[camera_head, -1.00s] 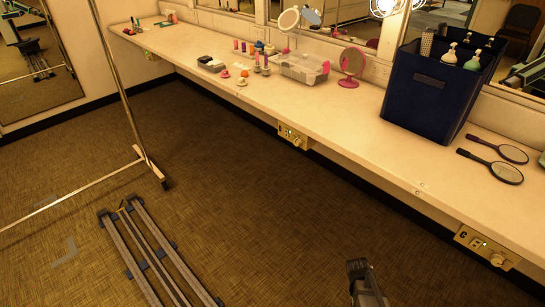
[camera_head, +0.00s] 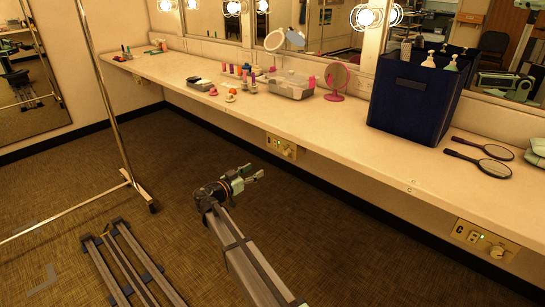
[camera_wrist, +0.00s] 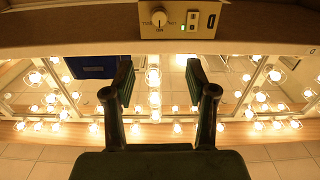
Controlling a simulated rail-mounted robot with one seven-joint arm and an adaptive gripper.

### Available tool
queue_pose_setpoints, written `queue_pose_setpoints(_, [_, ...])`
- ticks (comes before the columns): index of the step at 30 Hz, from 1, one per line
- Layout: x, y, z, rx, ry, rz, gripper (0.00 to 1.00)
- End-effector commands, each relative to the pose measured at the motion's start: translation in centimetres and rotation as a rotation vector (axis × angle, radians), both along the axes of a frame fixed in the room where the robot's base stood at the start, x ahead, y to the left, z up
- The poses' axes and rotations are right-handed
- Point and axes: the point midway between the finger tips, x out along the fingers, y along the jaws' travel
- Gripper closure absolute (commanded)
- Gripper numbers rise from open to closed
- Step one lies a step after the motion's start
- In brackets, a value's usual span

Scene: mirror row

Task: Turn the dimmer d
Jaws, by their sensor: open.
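A beige panel with a round dimmer knob (camera_head: 289,153) sits under the counter's front edge, at mid-counter in the head view. A small mark like a "d" (camera_wrist: 246,77) shows on the counter there. My gripper (camera_head: 254,178) is open and empty, in front of this panel and apart from it. In the wrist view its two fingers (camera_wrist: 158,82) are spread, with the knob beyond the tips, roughly centred between them.
Another knob panel (camera_head: 485,245) is under the counter at the right. The counter (camera_head: 330,128) holds a blue bin (camera_head: 412,105), hand mirrors (camera_head: 485,158), a pink round mirror (camera_head: 336,78) and small bottles. A metal rack (camera_head: 115,110) stands left.

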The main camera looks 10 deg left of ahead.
Motion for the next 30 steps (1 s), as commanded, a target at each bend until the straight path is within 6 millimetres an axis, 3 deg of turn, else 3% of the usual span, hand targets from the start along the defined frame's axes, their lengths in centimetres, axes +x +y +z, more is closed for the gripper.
queue_pose_setpoints(8, [1.7,-1.1,-0.2,0.030,-0.017,-0.002,0.43])
queue_pose_setpoints(30, [12.9,-8.6,-0.2,0.029,-0.014,-0.001,0.43])
